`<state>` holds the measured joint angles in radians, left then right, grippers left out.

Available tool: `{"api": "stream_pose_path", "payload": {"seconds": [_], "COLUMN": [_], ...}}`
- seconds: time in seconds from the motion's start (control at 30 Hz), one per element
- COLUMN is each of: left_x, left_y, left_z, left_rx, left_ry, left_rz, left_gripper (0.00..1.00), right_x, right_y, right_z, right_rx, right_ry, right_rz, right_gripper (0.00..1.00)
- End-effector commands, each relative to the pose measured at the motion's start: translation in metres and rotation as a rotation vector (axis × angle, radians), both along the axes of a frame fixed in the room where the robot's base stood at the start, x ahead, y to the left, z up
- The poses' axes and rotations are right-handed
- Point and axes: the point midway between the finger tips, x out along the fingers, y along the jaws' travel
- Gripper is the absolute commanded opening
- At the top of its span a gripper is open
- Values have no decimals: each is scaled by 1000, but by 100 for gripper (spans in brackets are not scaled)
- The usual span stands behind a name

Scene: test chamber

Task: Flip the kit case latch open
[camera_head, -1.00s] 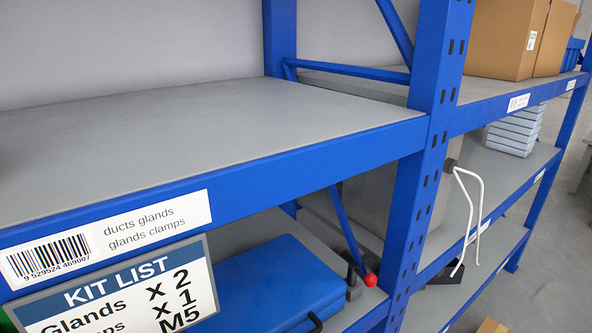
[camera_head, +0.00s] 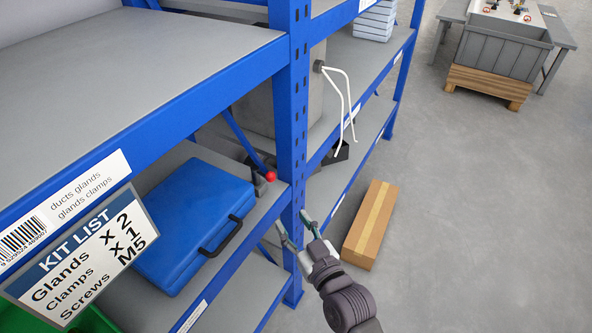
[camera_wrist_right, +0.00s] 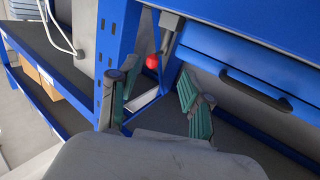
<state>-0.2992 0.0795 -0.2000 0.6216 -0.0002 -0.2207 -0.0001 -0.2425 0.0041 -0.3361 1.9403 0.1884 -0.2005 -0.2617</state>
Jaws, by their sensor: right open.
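The blue kit case (camera_head: 192,212) lies flat and closed on the middle shelf, with a black handle (camera_head: 222,238) on its front side. A latch with a red ball knob (camera_head: 270,176) stands at the case's right end, beside the blue post. My right gripper (camera_head: 296,226) is open and empty, in front of the post, below and to the right of the knob. In the right wrist view the red knob (camera_wrist_right: 152,62) appears between and beyond the two open green fingers (camera_wrist_right: 156,105), apart from them. The case (camera_wrist_right: 250,85) and its handle show at right. My left gripper is out of view.
The blue shelf post (camera_head: 291,130) stands close to my right gripper. A kit list sign (camera_head: 85,255) hangs before the case's left part. A bent white rod (camera_head: 345,105) juts out from the neighbouring rack.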

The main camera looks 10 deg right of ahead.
Motion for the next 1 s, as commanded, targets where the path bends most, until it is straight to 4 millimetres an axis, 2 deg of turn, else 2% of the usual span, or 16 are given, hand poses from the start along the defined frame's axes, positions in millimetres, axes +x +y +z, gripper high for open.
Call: {"api": "stream_pose_path", "payload": {"seconds": [0.03, 0.17, 0.37, 0.7, 0.83, 1.0], "left_x": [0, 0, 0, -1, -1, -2], "left_y": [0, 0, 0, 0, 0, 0], "left_z": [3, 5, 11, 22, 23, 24], "left_rx": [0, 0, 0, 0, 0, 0], "left_ry": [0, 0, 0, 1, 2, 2], "left_rz": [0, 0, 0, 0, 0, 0], "left_gripper": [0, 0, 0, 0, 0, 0], "right_x": [0, 3, 30, 97, 114, 126], "right_y": [1, 2, 13, 39, 45, 50], "right_z": [18, 33, 35, 34, 33, 32], "right_rx": [10, 21, 21, 20, 18, 19], "right_ry": [-27, -53, -55, -53, -53, -53], "right_rz": [1, 2, 2, 1, 1, 1], "right_gripper": [48, 48, 48, 48, 48, 48]}}
